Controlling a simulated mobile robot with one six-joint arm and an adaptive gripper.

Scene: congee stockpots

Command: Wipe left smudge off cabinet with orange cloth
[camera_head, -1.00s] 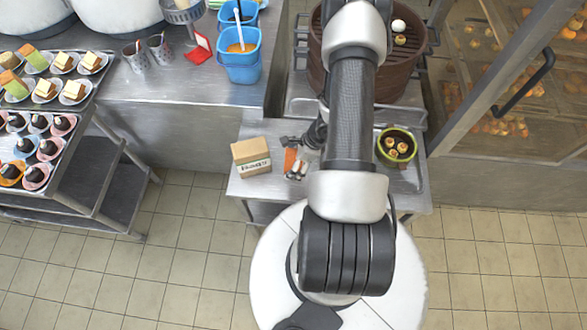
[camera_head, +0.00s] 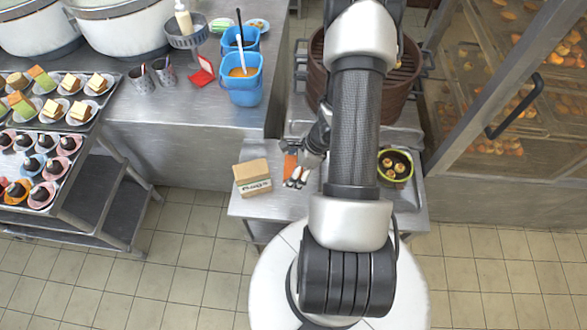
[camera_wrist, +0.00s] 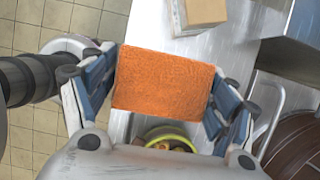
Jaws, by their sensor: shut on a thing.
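My gripper (camera_wrist: 166,70) is shut on the orange cloth (camera_wrist: 160,85), which spreads between its two fingers in the wrist view. In the head view, the gripper (camera_head: 313,153) is over the small steel table, and the orange cloth (camera_head: 290,165) shows as a small patch just left of it. A cabinet with glass doors and trays of buns (camera_head: 520,100) stands at the right in the head view, apart from the gripper. I cannot make out a smudge on it; my arm hides part of the middle of the scene.
A cardboard box (camera_head: 252,178) stands left of the gripper on the steel table (camera_head: 270,207). A green-rimmed bowl of buns (camera_head: 395,168) is right of my arm. A brown steamer (camera_head: 400,85) stands behind. Blue buckets (camera_head: 243,82) and a dessert rack (camera_head: 100,210) are at left.

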